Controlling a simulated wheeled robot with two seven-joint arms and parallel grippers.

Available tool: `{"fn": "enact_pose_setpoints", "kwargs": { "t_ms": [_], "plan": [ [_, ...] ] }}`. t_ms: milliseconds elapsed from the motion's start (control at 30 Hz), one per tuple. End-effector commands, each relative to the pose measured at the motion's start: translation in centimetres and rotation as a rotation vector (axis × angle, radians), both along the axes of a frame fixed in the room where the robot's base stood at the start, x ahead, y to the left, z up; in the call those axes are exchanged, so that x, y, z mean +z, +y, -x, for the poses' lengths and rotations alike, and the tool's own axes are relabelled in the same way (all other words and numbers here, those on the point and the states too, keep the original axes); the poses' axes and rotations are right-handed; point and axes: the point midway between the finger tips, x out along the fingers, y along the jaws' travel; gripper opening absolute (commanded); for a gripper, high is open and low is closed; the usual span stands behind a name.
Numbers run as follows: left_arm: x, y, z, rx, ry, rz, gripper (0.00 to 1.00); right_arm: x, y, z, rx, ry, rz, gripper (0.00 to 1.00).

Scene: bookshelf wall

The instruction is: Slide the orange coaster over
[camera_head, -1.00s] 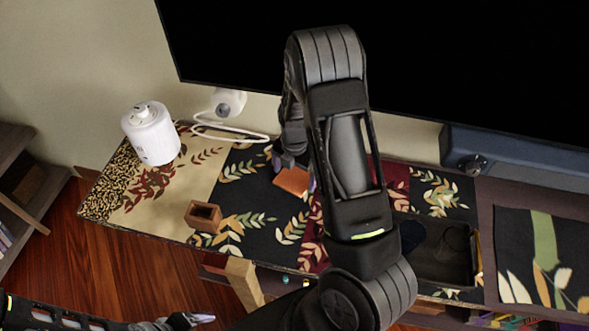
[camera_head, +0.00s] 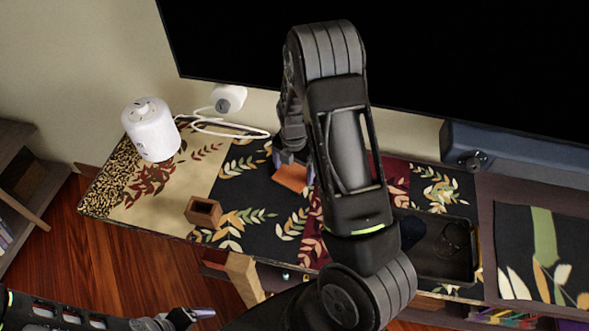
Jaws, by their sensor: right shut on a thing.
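The orange coaster (camera_head: 290,178) lies on the dark leaf-patterned part of the cabinet top, left of my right arm. My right gripper (camera_head: 293,163) reaches down at its far edge and is shut on it; the arm hides part of the fingers and perhaps the coaster's right side. My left gripper (camera_head: 192,315) is low at the left, in front of the cabinet and far from the coaster. Its fingers show edge-on, so I cannot tell its opening.
A white cylindrical device (camera_head: 151,132) and a small white camera-like item (camera_head: 228,98) with a cable stand at the back left. A small wooden box (camera_head: 203,211) is left of the coaster. A dark tray (camera_head: 440,262) lies right of my arm. A large black screen (camera_head: 430,60) stands behind.

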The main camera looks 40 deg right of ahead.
Motion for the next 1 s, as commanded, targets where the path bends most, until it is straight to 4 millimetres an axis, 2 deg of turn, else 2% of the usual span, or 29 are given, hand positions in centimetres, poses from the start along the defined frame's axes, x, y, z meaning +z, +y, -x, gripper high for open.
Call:
{"fn": "enact_pose_setpoints", "kwargs": {
  "t_ms": [300,633,667,767,1000],
  "plan": [
    [-0.2,0.0,0.0,0.000,-0.001,0.001,0.80,0.0,1.1,-0.8,-0.003,0.000,0.000,0.51],
    [-0.2,0.0,0.0,-0.001,-0.001,0.001,0.80,0.0,1.3,-0.9,-0.004,0.000,0.000,0.51],
    [-0.2,0.0,0.0,0.000,-0.001,0.001,0.80,0.0,1.3,-0.9,-0.004,0.000,0.000,0.92],
    [-0.2,0.0,0.0,0.000,-0.001,0.001,0.80,0.0,1.3,-0.9,-0.004,0.000,0.000,1.00],
    [-0.2,0.0,0.0,0.000,-0.001,0.001,0.80,0.0,1.3,-0.9,-0.004,0.000,0.000,1.00]
  ]
}}
